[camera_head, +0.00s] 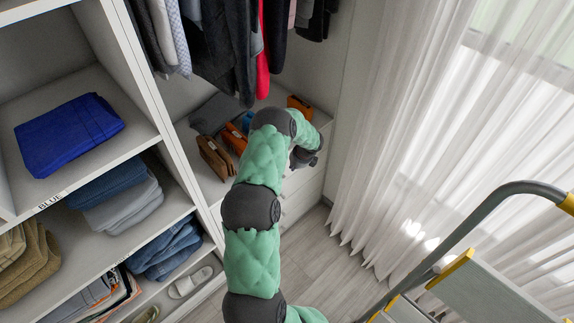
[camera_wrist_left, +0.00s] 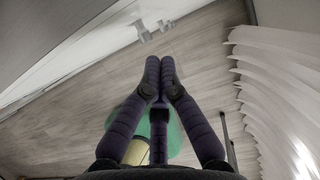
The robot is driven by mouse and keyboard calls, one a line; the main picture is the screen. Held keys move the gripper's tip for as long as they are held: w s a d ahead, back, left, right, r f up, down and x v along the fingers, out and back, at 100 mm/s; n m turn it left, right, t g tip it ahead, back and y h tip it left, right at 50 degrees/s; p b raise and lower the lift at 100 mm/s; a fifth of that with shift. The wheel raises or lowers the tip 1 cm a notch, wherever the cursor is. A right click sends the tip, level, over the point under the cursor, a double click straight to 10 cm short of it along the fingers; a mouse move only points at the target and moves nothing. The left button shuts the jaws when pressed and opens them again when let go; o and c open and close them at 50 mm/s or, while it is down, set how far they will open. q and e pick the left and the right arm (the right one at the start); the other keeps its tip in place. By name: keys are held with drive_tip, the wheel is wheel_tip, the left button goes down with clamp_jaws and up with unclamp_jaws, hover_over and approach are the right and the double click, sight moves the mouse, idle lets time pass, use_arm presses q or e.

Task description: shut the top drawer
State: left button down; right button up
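The white drawer unit (camera_head: 302,196) stands under the hanging clothes in the head view, with its fronts partly hidden behind my left arm. The top drawer lies at the level of my left gripper (camera_head: 306,158), and I cannot tell how far out it is. The gripper is beside the front of the unit; contact cannot be made out. In the left wrist view, the fingers of my left gripper (camera_wrist_left: 160,72) are together at the tips with nothing visible between them. White furniture (camera_wrist_left: 50,62) shows at the upper left there. My right gripper is not in view.
Brown and orange bags (camera_head: 215,157) lie on top of the unit. Open shelves with a blue folded cloth (camera_head: 68,132) stand left. White curtains (camera_head: 400,120) hang right. A ladder with a grey rail (camera_head: 455,225) stands lower right. Some floor (camera_head: 330,258) is clear.

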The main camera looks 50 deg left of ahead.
use_arm(q)
drive_tip(key=p+v, duration=0.2)
drive_tip(key=v, duration=0.8)
drive_tip(key=shift+p, duration=0.4)
drive_tip(key=s+d+f+n+t+h, duration=0.1)
drive_tip(key=d+f+n+h, duration=0.3)
drive_tip(key=d, duration=1)
drive_tip(key=s+d+f+n+h, duration=0.1)
drive_tip(key=d+f+n+h, duration=0.15)
drive_tip(key=d+f, duration=0.8)
drive_tip(key=s+d+r+n+h, duration=0.1)
drive_tip(key=s+d+n, duration=0.5)
drive_tip(key=d, duration=0.5)
drive_tip(key=s+d+r+n+h, duration=0.1)
drive_tip(key=s+d+n, duration=0.5)
drive_tip(key=s+d, duration=0.3)
drive_tip(key=shift+s+d+n, duration=0.3)
drive_tip(key=shift+d+n, duration=0.05)
drive_tip(key=shift+d, duration=0.8)
